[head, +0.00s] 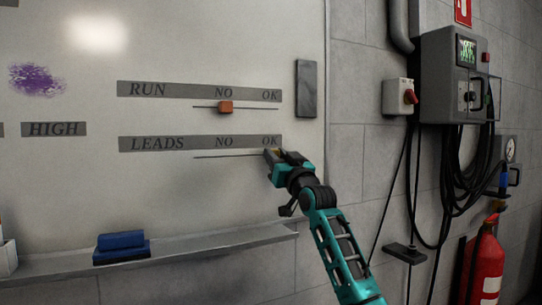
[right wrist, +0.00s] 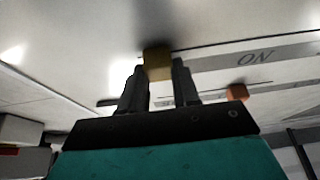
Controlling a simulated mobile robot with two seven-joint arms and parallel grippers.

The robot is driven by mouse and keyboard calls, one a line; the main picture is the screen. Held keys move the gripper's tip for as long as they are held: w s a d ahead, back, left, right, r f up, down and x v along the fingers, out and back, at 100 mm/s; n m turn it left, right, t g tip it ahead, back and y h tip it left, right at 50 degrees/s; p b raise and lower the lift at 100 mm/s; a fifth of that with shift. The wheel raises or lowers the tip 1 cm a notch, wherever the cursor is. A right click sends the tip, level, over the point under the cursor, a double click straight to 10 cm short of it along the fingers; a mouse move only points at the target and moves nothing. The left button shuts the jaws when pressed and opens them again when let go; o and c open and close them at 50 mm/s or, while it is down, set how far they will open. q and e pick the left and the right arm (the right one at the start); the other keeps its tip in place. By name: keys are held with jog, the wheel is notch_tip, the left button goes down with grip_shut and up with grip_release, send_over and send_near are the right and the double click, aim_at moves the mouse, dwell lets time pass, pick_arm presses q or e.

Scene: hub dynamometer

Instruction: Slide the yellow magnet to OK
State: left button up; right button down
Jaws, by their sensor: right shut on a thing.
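My right gripper (head: 273,155) reaches up to the whiteboard (head: 215,195) and is shut on the yellow magnet. In the head view only a small bit of the magnet (head: 276,151) shows at the fingertips, just below the OK label (head: 270,141) of the LEADS strip (head: 170,144). In the right wrist view the yellow magnet (right wrist: 158,62) sits between the two dark fingertips (right wrist: 160,85), against the board. A thin slide line (head: 225,156) runs left from the gripper, under NO. My left gripper is not in view.
An orange magnet (head: 225,107) sits under NO in the RUN row above. A dark grey bar (head: 306,88) is on the board's right side. A ledge (head: 190,246) with a blue eraser (head: 121,243) runs below. A grey control box (head: 455,85) and red extinguisher (head: 485,265) are at right.

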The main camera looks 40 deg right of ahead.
jog(key=shift+d, duration=0.2)
jog(key=c, duration=0.8)
grip_release()
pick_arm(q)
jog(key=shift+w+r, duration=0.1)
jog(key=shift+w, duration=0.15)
pick_arm(e)
jog(key=shift+s+f, duration=0.1)
pick_arm(q)
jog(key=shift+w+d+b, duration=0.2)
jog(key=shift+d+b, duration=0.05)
jog(key=shift+b, duration=0.4)
pick_arm(e)
jog(key=v, duration=1.2)
jog(key=shift+s+a, duration=0.15)
jog(key=shift+s, duration=0.2)
